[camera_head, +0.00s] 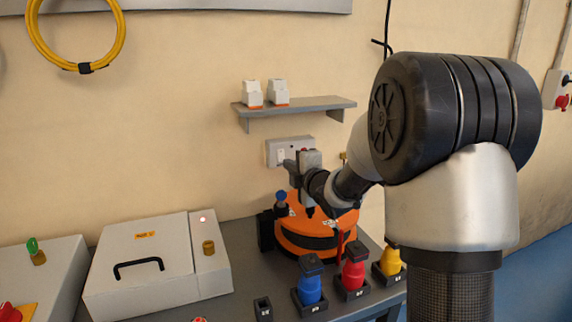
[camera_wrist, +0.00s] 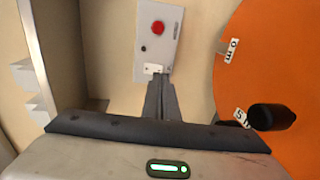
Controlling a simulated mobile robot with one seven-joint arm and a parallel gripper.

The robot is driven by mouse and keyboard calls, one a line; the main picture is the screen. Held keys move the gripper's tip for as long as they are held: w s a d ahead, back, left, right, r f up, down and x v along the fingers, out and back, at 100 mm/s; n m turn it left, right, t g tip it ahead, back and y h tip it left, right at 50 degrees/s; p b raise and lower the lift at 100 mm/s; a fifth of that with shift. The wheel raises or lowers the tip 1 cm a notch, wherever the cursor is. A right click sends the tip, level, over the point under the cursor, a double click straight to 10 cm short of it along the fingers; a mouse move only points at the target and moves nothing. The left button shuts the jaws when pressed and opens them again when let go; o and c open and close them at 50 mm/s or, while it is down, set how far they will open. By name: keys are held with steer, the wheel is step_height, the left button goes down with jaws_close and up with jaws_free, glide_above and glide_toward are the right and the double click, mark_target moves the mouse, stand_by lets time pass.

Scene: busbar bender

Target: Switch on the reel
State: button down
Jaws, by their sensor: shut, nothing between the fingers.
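The orange reel (camera_head: 315,245) stands on the bench against the wall. It also fills the right side of the wrist view (camera_wrist: 275,55), with small white number labels and a dark knob (camera_wrist: 272,116). A grey wall box (camera_head: 290,144) sits above the reel. In the wrist view it carries a red round button (camera_wrist: 158,27) and a small white switch plate (camera_wrist: 153,69). My gripper (camera_wrist: 158,78) is shut and empty, its fingertips at the lower edge of the switch plate. I cannot tell whether they touch. In the head view my gripper (camera_head: 286,163) partly covers the box.
A grey shelf (camera_head: 300,104) with two white-orange items is above the box. Blue (camera_head: 309,289), red (camera_head: 353,275) and yellow (camera_head: 390,262) plugs stand in holders in front of the reel. A white case (camera_head: 140,270) is at left.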

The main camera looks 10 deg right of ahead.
mark_target(281, 161)
steer(key=shift+x, duration=1.85)
steer(key=shift+w+a+f+b, duration=0.1)
steer(key=shift+w+f+b, duration=0.05)
steer(key=shift+b, duration=0.45)
steer(key=shift+f, duration=0.1)
